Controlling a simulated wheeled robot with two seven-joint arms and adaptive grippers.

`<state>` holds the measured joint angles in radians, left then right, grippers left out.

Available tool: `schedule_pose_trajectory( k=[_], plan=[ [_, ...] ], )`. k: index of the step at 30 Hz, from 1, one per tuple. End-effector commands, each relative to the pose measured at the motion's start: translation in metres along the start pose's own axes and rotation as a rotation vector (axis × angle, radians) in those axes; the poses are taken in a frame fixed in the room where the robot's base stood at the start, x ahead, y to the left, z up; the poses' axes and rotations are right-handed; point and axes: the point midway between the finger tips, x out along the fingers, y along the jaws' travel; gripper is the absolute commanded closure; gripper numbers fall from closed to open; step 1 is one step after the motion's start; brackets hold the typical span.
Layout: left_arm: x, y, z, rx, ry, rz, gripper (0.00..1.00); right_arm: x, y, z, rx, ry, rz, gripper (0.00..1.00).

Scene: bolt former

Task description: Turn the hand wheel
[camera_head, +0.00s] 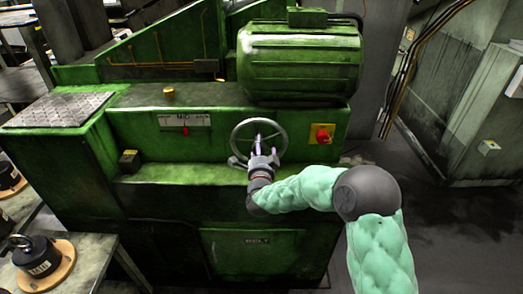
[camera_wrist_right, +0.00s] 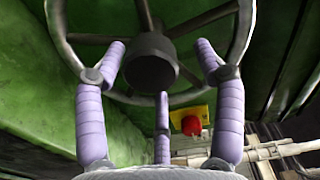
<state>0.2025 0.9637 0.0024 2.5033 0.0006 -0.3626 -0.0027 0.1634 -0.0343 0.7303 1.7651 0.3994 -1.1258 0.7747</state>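The hand wheel (camera_head: 235,133) is a grey spoked ring on the front of the green machine, below the large motor. In the right wrist view its dark round hub (camera_wrist_right: 150,68) sits between my fingers, with the rim and spokes behind. My right gripper (camera_head: 257,146) is in front of the wheel's centre. In the wrist view the purple-padded fingers of this gripper (camera_wrist_right: 161,48) are spread apart and point at the wheel. The left fingertip is close to the hub; I cannot tell if it touches. My left gripper is in neither view.
A red knob on a yellow plate (camera_head: 322,134) is right of the wheel and also shows in the wrist view (camera_wrist_right: 191,124). The green motor (camera_head: 300,65) overhangs above. A ledge (camera_head: 190,173) runs below. Open floor (camera_head: 450,225) lies to the right.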

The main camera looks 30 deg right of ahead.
Motion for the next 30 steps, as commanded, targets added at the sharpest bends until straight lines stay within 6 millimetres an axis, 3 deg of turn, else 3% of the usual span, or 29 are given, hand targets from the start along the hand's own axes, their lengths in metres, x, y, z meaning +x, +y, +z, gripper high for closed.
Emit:
schedule_pose_trajectory(
  k=[7, 11, 24, 30],
  plan=[
    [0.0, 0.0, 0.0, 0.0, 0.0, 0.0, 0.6, -0.003, 0.002, 0.003, -0.002, -0.007, 0.003, 0.31],
    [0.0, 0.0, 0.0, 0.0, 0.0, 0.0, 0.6, -0.014, 0.002, 0.004, -0.002, -0.009, 0.003, 0.31],
    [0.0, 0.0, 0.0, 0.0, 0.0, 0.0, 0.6, -0.096, 0.001, 0.001, -0.001, -0.005, 0.002, 0.31],
    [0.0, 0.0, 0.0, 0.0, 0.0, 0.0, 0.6, -0.116, 0.001, 0.0, -0.001, -0.003, 0.002, 0.31]
  ],
)
